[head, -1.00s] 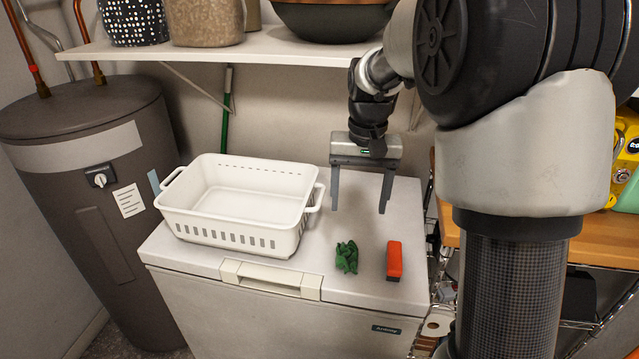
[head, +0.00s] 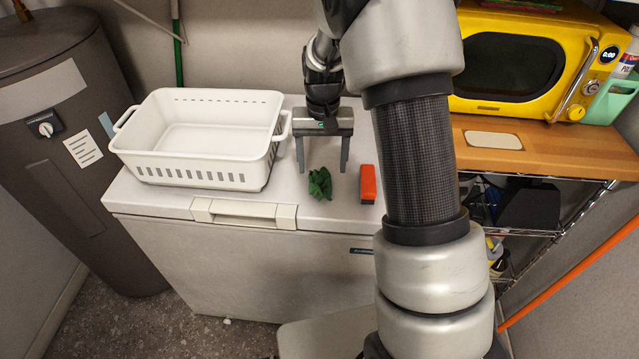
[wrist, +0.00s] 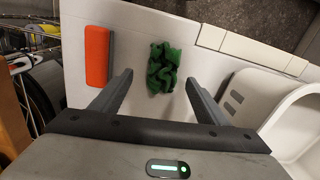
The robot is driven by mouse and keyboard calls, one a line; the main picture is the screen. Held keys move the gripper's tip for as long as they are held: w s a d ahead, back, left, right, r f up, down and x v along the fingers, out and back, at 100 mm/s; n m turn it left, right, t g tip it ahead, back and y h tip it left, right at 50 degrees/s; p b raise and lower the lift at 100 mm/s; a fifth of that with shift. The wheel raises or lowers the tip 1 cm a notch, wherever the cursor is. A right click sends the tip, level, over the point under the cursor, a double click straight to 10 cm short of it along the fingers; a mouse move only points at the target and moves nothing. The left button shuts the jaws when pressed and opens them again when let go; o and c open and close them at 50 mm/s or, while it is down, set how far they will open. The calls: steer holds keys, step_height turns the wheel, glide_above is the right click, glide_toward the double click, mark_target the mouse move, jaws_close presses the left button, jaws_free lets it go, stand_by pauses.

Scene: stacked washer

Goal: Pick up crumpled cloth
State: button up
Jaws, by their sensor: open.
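The crumpled cloth (head: 320,184) is a small dark green bunch lying on the white chest freezer lid (head: 225,207) near its front edge. It also shows in the wrist view (wrist: 164,68), just beyond the fingertips and between their lines. My gripper (head: 322,172) is open and empty, fingers pointing down, just behind the cloth in the head view. In the wrist view the two fingers (wrist: 159,76) are spread wide with the cloth apart from both. Whether the fingertips touch the lid, I cannot tell.
A red-orange block (head: 367,184) lies right of the cloth. A white slotted basket (head: 205,172) stands on the lid to the left. A wooden counter with a yellow microwave (head: 520,60) is at the right. A grey tank (head: 60,150) stands far left.

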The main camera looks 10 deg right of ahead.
mark_target(320, 178)
steer(key=f, duration=0.5)
steer(key=shift+a+f, duration=0.1)
steer(key=shift+a, duration=0.15)
steer(key=c, duration=1.1)
